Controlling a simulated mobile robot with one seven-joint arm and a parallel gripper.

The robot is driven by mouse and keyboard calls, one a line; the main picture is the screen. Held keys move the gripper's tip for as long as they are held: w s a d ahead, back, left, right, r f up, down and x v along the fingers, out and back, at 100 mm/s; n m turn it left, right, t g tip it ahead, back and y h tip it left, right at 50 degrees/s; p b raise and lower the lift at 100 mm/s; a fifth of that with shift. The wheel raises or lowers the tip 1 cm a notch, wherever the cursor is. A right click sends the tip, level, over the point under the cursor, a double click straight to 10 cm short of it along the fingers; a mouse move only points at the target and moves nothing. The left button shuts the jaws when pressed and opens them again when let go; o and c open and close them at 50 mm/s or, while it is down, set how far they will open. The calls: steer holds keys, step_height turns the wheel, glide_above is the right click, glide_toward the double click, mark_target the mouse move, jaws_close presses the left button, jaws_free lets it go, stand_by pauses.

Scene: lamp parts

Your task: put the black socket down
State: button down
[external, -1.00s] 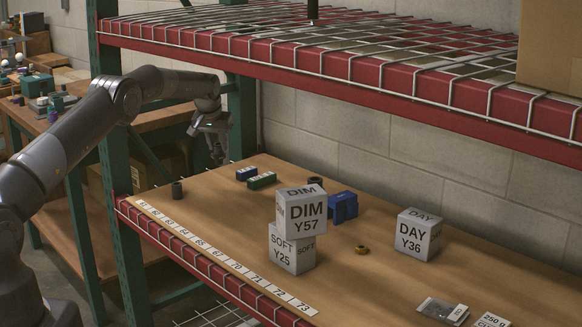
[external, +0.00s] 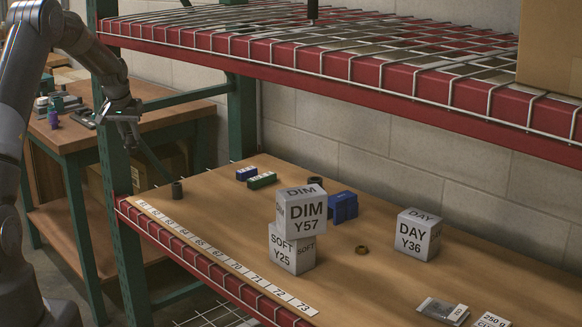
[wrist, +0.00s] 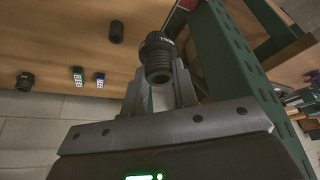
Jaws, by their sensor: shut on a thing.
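My gripper (external: 126,116) is raised at the left of the external view, near the green shelf post. In the wrist view my gripper (wrist: 158,78) is shut on a black ribbed socket (wrist: 155,50) with pale lettering. The socket is clear of the wooden board and cannot be made out in the external view. Another dark round part (external: 315,182) sits behind the stacked cubes.
The DIM cube (external: 302,212) rests on the SOFT cube (external: 291,252). Blue (external: 247,173) and green (external: 262,180) blocks, a blue part (external: 343,207), a brass ring (external: 361,249) and the DAY cube (external: 418,235) stand apart. A side bench (external: 150,122) is at left. The red-edged upper shelf (external: 330,70) overhangs.

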steer(key=s+d+f+m+g+h, duration=0.1)
steer(key=s+d+f+m, duration=0.3)
steer(key=s+d, duration=1.1)
steer(key=s+d+f+m+g+h, duration=0.15)
steer(key=s+d+f+m, duration=0.25)
steer(key=s+d, duration=1.15)
steer(key=s+d+f+m+g+h, duration=0.15)
steer(key=s+d+f+m, duration=0.3)
steer(key=s+d, duration=1.05)
steer(key=shift+m+t, duration=0.3)
steer(key=shift+m, duration=0.05)
steer(key=d, duration=0.8)
steer(key=d+f, duration=0.1)
steer(key=d, duration=0.2)
steer(key=shift+w+d, duration=0.15)
steer(key=shift+d, duration=0.25)
steer(key=shift+n, duration=0.6)
steer(key=w+d, duration=0.1)
steer(key=d, duration=0.3)
steer(key=w+d, duration=0.1)
steer(key=d, duration=0.3)
steer(key=w+d, duration=0.1)
steer(key=d, duration=0.3)
steer(key=shift+w+d+f, duration=0.1)
steer(key=shift+w, duration=0.1)
steer(key=shift+f, duration=1.15)
